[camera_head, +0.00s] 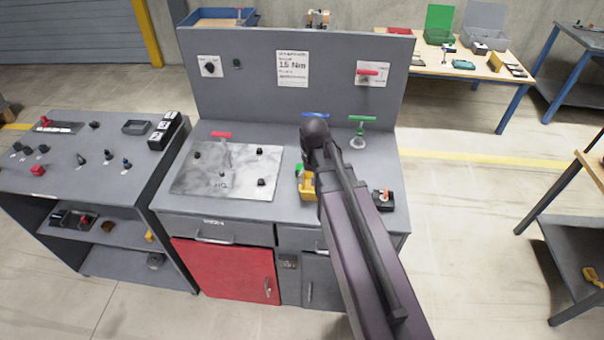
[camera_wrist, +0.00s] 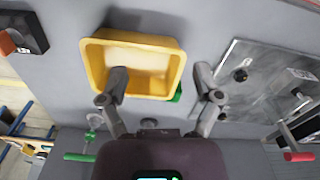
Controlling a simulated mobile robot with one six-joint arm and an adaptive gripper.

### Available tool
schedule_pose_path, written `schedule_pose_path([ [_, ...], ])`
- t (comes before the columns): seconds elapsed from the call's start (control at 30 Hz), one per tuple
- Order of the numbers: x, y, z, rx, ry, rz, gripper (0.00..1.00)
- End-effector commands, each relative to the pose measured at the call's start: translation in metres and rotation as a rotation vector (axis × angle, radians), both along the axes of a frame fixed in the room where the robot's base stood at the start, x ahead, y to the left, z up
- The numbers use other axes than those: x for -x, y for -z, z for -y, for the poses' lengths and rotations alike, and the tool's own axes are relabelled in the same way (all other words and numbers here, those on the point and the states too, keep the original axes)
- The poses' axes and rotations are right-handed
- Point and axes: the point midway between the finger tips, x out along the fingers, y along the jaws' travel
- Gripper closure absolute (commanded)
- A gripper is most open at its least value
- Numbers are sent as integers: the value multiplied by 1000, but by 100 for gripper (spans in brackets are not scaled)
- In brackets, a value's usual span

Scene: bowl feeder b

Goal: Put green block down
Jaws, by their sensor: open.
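A green block shows as a small patch (camera_wrist: 177,93) in the wrist view, beside the right wall of a yellow bin (camera_wrist: 133,44). The bin's wall hides part of the block. In the head view the block (camera_head: 299,168) peeks out at the back left of the yellow bin (camera_head: 307,188). My gripper (camera_wrist: 162,78) is open in the wrist view, with nothing between its fingertips that I can see held. Its left finger overlaps the bin; its right finger is over the grey worktop. In the head view my arm hides the gripper and part of the bin.
A metal plate with black knobs (camera_head: 228,170) lies left of the bin. A black holder with an orange part (camera_head: 384,199) stands to the right. A green T-handle (camera_head: 361,122) and a red one (camera_head: 222,136) stand behind. A grey panel (camera_head: 330,83) rises at the back.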

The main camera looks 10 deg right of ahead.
Motion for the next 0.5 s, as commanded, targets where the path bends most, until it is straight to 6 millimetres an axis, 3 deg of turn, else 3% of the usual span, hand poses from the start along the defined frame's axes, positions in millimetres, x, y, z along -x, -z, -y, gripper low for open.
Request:
schedule_pose_path([
  [0.03,-30,-2,0,0,21,0,17],
  [0.2,-95,-6,-1,-1,106,0,17],
  [0.33,-134,-9,-1,-1,160,0,17],
  [0.5,-161,-10,-1,-1,202,0,17],
])
